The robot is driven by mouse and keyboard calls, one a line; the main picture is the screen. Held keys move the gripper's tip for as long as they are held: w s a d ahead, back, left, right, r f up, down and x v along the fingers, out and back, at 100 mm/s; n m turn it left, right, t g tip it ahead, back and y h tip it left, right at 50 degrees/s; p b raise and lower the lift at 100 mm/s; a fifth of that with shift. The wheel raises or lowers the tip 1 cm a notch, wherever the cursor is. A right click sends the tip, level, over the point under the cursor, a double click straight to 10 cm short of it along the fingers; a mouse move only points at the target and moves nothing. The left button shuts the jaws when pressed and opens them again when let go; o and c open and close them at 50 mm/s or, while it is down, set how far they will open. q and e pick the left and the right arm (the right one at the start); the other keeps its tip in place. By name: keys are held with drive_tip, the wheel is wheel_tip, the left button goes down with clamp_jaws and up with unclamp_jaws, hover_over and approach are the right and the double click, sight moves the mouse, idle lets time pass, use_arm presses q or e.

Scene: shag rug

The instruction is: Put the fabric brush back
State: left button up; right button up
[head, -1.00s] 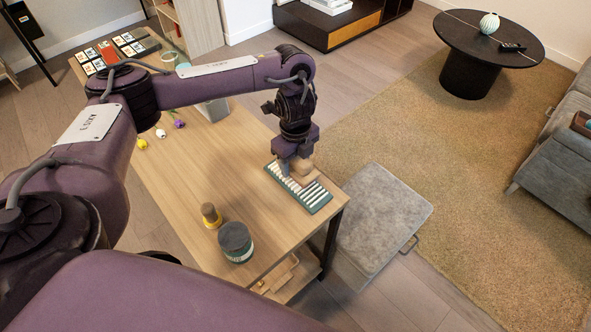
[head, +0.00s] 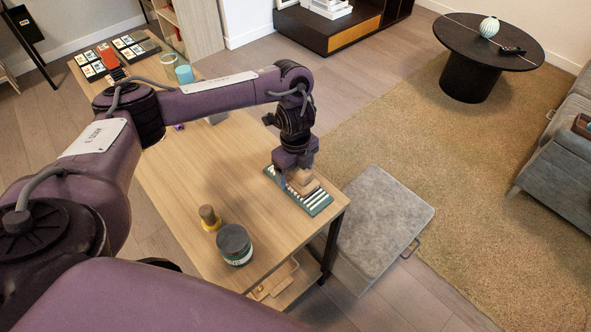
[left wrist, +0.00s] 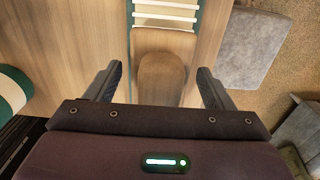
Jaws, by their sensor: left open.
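The fabric brush (head: 302,179), a wooden piece with a rounded handle, is at the green rack (head: 320,207) with white slats, near the table's right corner. In the left wrist view the brush (left wrist: 161,72) lies between the spread fingers of my left gripper (left wrist: 159,86), its wide end against the rack (left wrist: 166,14). Gaps show on both sides of the handle. In the head view my left gripper (head: 291,178) points down over the brush and partly hides it. My right gripper is out of view.
A dark-lidded jar (head: 235,244) and a small wooden-topped yellow item (head: 209,217) stand near the table's front edge. A grey ottoman (head: 385,215) is right of the table (head: 190,180). The tabletop left of the rack is mostly clear.

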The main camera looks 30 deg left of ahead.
use_arm(q)
drive_tip(key=shift+r, duration=0.1)
wheel_tip(320, 180, up, 11)
drive_tip(key=p, duration=0.3)
drive_tip(key=shift+r+p, duration=0.15)
drive_tip(key=shift+p, duration=0.25)
drive_tip(key=shift+r, duration=0.4)
